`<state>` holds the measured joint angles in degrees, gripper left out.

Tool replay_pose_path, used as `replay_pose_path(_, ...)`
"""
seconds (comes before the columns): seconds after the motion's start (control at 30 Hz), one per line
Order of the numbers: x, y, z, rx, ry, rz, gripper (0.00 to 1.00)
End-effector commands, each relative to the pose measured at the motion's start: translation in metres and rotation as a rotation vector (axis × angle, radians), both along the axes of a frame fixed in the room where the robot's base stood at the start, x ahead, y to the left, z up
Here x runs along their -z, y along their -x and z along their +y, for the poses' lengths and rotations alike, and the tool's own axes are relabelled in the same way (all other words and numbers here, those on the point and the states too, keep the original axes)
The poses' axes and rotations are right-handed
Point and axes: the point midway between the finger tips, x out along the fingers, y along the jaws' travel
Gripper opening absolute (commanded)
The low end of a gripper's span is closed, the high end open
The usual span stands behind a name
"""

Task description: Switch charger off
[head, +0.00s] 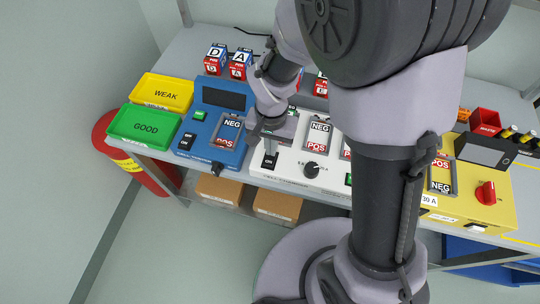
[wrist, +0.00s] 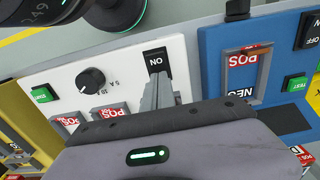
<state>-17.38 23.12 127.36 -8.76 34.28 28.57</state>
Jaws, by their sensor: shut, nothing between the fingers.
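The white unit (head: 290,185), which I take to be the charger, stands mid-bench with a black rocker switch (head: 270,160) at its front left. In the wrist view the switch (wrist: 158,66) shows the label ON, upside down, and its lower part is hidden by my fingers. My gripper (wrist: 160,92) is shut and empty, with its tips right at the switch. I cannot tell whether they touch it. In the head view my gripper (head: 261,139) is just above and behind the switch, partly hidden by my arm.
A black knob (head: 311,170) is on the white unit. A blue unit (head: 190,151) stands close on the left and a yellow unit (head: 500,207) on the right. Green (head: 142,126) and yellow (head: 163,92) trays lie at the left end. Floor in front is clear.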

Motion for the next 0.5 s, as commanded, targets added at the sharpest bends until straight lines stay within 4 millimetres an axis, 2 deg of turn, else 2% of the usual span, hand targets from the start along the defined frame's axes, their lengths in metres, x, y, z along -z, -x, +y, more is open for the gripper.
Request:
replay_pose_path(0.1, -0.017, 0.000, 0.000, 0.000, -0.001, -0.001, 0.00)
replay_pose_path(0.5, -0.062, 0.000, 0.000, 0.000, -0.001, -0.001, 0.00)
